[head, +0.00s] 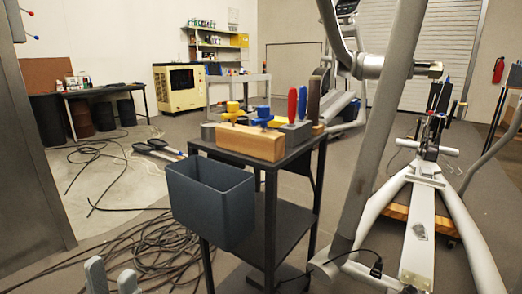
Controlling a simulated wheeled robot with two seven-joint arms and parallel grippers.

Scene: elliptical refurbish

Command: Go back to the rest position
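My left gripper (111,267) shows at the bottom left of the head view. Its two pale grey fingers point up and stand apart, with nothing between them. It is in front of and below a dark blue-grey bin (208,205), and apart from it. The rest of my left arm is out of the picture. My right gripper is not in view.
A black stand (270,225) carries a wooden block (243,142), yellow and blue knobs, and red- and blue-handled tools. The bin is at its left side. A grey elliptical machine (422,230) fills the right. Dark cables (150,250) lie on the floor.

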